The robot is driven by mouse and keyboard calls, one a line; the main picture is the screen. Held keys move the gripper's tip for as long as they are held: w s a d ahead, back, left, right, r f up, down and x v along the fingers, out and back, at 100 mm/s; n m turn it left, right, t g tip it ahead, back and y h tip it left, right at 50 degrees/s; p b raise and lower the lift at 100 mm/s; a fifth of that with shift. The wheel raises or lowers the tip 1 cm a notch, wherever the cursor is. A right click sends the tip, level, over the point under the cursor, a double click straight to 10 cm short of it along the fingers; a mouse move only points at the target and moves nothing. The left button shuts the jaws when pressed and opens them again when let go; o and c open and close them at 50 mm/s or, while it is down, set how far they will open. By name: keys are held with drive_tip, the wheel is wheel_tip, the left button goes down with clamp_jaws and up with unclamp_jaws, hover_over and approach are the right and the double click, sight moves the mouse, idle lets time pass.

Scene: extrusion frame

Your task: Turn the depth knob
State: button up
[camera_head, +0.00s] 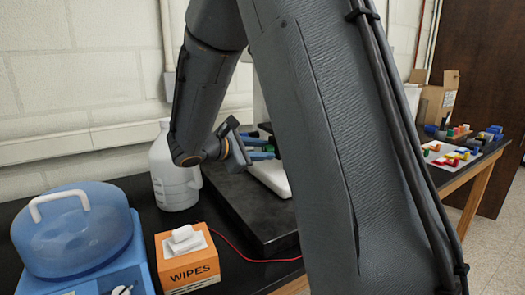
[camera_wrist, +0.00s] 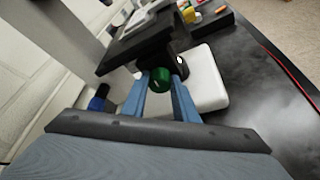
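A round green knob (camera_wrist: 160,79) on a dark housing is near the middle of the wrist view. It is probably the depth knob, but no label is readable. My gripper (camera_wrist: 160,84) has its two blue fingers apart, one on each side of the green knob, with their tips level with it. I cannot tell whether they touch it. In the head view my gripper (camera_head: 262,148) points right toward the white and black machine, whose white part (camera_head: 270,177) shows. My arm hides much of the machine there, and I cannot make out the knob.
A white jug (camera_head: 173,175), an orange wipes box (camera_head: 187,262) and a blue-lidded device (camera_head: 75,235) stand left of the machine's black base (camera_head: 240,205). A red cable crosses the table. Coloured blocks and a cardboard box (camera_head: 438,97) are at right.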

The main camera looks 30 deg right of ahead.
drive_tip(key=c, duration=0.3)
drive_tip(key=shift+r+p, duration=0.1)
drive_tip(key=shift+p, duration=0.4)
drive_tip(key=shift+r+n+g+p, duration=0.15)
drive_tip(key=shift+n+g+p, duration=0.35)
drive_tip(key=shift+n+p, duration=0.55)
drive_tip(key=n+p, duration=0.1)
drive_tip(key=p, duration=0.1)
drive_tip(key=n+g+p, duration=0.1)
drive_tip(key=p, duration=0.1)
drive_tip(key=shift+w+g, duration=0.2)
drive_tip(key=shift+g, duration=0.1)
drive_tip(key=shift+w+n+g+p, duration=0.15)
drive_tip(key=shift+n+g+p, duration=0.65)
drive_tip(key=shift+p, duration=0.4)
drive_tip(key=o, duration=1.1)
drive_tip(key=shift+c, duration=0.2)
